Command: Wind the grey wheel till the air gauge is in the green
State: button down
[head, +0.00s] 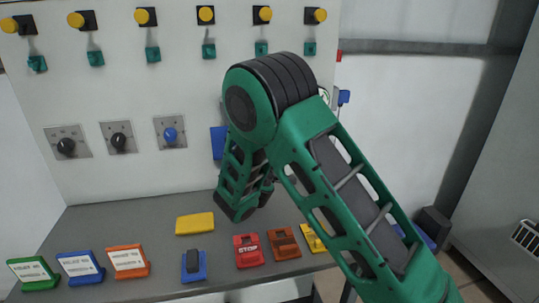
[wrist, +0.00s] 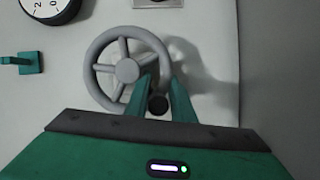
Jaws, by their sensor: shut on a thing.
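The grey wheel (wrist: 126,71) is a spoked handwheel on the pale wall, in the upper middle of the wrist view. My gripper (wrist: 159,82) is at the lower right of its rim, with its two green fingers either side of a dark round knob (wrist: 158,104). The gripper is shut on the wheel at this knob; the exact contact is partly hidden by the fingers. A round black-rimmed gauge (wrist: 50,8) is cut off at the top left of the wrist view. Its needle and any green band cannot be made out. In the head view my arm hides the wheel.
A grey bench (head: 110,222) below the panel holds a yellow block (head: 195,223), a red STOP block (head: 248,250) and several coloured signs and blocks. The panel (head: 110,175) carries yellow buttons, teal switches and rotary knobs. A teal fixture (wrist: 28,62) is left of the wheel.

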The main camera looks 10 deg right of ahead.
jog(key=shift+w+d+r+n+t, duration=0.2)
jog(key=shift+r+n+t, duration=0.1)
jog(key=shift+n, duration=0.1)
dwell(0.3)
jog(key=c, duration=1.7)
grip_release()
jog(key=shift+o, duration=0.2)
jog(key=shift+s+f, duration=0.1)
jog(key=shift+f, duration=0.05)
jog(key=v, duration=1)
jog(key=shift+s+a, duration=0.25)
jog(key=shift+a, duration=0.05)
